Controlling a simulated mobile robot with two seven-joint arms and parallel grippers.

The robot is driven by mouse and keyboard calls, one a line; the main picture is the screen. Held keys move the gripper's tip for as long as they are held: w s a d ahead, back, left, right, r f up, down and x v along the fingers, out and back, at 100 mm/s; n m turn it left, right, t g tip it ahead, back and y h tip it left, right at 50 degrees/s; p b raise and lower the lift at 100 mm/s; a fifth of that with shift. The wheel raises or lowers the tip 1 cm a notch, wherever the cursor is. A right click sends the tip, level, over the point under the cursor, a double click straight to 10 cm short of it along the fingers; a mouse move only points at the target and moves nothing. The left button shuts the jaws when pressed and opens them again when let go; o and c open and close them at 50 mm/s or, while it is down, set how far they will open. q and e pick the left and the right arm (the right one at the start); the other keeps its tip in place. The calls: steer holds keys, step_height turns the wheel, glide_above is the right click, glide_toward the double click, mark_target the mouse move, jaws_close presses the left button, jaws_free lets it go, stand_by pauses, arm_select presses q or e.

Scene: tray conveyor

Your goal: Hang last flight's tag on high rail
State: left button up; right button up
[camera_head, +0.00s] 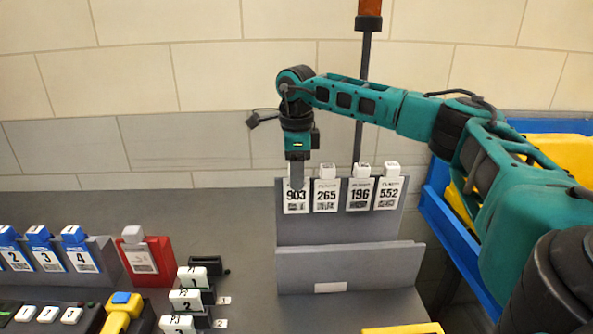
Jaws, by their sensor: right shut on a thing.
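A grey rack has a high rail (340,232) at the back and an empty lower ledge (350,268) in front. White flight tags hang in a row on the high rail: 903 (297,202), 265 (326,196), 196 (359,194) and 552 (388,192). My right gripper (296,172) points down at the left end of the row and is shut on the 903 tag, hiding its top. The 903 tag is upright and in line with the others; I cannot tell whether it rests on the rail. My left gripper is not in view.
Blue-topped cards 2, 3 and 4 (81,257) stand in a grey holder at left, beside a red holder (153,272) with a white tag. Stepped numbered blocks (187,300) and a yellow device (122,311) are in front. Blue and yellow bins (570,150) stand right. A dark pole (364,85) rises behind the rack.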

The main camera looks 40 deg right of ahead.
steer(key=o, duration=1.1)
steer(key=shift+o, duration=0.2)
step_height(320, 180, up, 13)
steer(key=shift+s+a+p, duration=0.15)
steer(key=shift+p, duration=0.2)
